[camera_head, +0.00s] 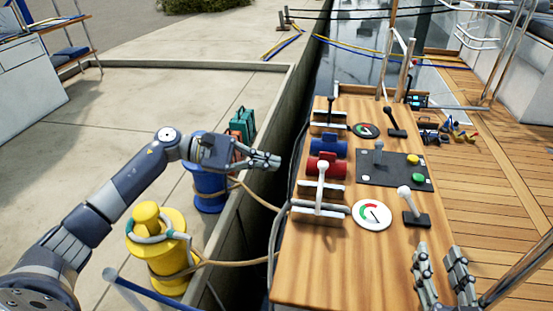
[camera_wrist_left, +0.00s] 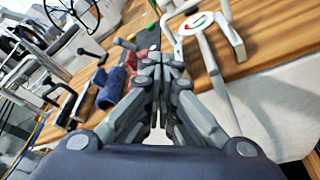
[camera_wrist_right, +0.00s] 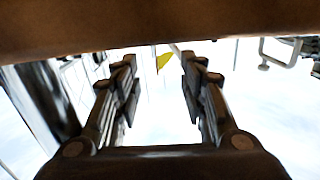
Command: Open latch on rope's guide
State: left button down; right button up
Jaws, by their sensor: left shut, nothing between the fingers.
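The wooden panel (camera_head: 305,268) carries a red roller (camera_head: 325,162) and a blue roller (camera_head: 328,144) on its left side. Metal guide bars with a white-knobbed lever (camera_head: 322,182) stand in front of the red roller. A similar barred fitting with a lever (camera_head: 330,115) sits at the far end. I cannot tell which part is the latch. My left gripper (camera_head: 272,160) is shut and empty, left of the panel edge near the rollers; the blue roller (camera_wrist_left: 112,86) shows beyond its fingers in the left wrist view. My right gripper (camera_head: 443,268) is open and empty at the panel's near right corner.
Yellow (camera_head: 165,262) and blue (camera_head: 208,190) bollards with tan rope stand on the dock at left. A green case (camera_head: 243,122) stands behind. Gauges (camera_head: 371,214), a black button plate (camera_head: 393,168) and upright levers (camera_head: 408,200) fill the panel's right side. Wooden deck lies right.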

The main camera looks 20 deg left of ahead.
aim_at(321, 185)
jog(key=shift+r+t, duration=0.3)
jog(key=shift+r, duration=0.1)
pick_arm(q)
jog(key=d, duration=0.5)
jog(key=w+d, duration=0.1)
jog(key=d, duration=0.2)
jog(key=shift+w+r, duration=0.1)
jog(key=shift+r, duration=0.25)
pick_arm(e)
jog(key=shift+w+r, duration=0.1)
jog(key=shift+r, duration=0.05)
pick_arm(q)
jog(key=shift+s+d+r, duration=0.2)
jog(key=shift+d+r, duration=0.05)
jog(key=shift+r, duration=0.1)
pick_arm(e)
jog(key=shift+f, duration=0.6)
jog(key=shift+f, duration=0.1)
